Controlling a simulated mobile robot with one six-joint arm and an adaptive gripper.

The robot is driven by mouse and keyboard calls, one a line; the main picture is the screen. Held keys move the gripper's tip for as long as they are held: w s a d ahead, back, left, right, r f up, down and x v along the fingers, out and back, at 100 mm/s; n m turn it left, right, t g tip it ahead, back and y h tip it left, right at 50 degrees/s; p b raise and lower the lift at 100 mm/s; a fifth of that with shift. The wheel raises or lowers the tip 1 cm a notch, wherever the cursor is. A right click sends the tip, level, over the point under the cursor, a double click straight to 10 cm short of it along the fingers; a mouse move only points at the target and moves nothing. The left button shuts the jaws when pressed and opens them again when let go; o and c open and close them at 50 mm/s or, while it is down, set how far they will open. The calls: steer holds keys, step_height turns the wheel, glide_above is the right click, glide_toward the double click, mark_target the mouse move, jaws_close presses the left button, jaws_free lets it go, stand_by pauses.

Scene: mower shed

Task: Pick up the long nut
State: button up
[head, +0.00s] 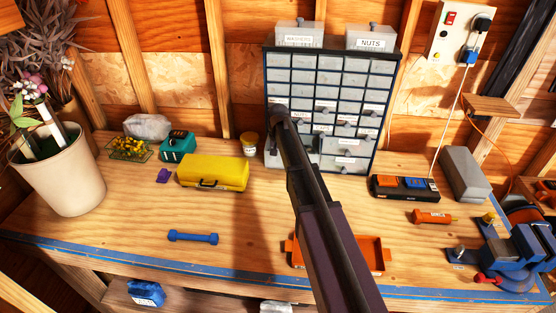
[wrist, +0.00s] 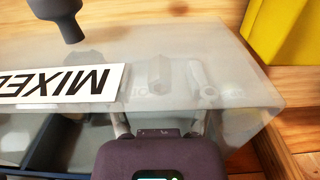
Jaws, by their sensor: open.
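A translucent drawer (wrist: 225,65) with a white label reading "MIXED" (wrist: 55,84) fills much of the wrist view. Several blurred pale shapes (wrist: 158,72) show in or through it; I cannot tell which is the long nut. My gripper (wrist: 158,118) is open at the drawer, its two fingers apart and its dark body at the bottom of the wrist view. A dark knob (wrist: 68,20) stands out from the drawer front. In the head view my arm hides the gripper and most of this drawer, low in the parts cabinet (head: 372,165).
A yellow toolbox (head: 213,172) stands left of the cabinet; its yellow also shows in the wrist view (wrist: 282,28). An orange tray (head: 372,250) lies partly behind my arm. A blue dumbbell-shaped piece (head: 193,237) lies at front left. A blue vise (head: 500,250) stands at right.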

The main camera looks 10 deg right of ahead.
stand_by(0.3)
jaws_close()
steer(key=shift+r, duration=0.15)
stand_by(0.3)
step_height(320, 180, up, 18)
steer(key=p, duration=1.8)
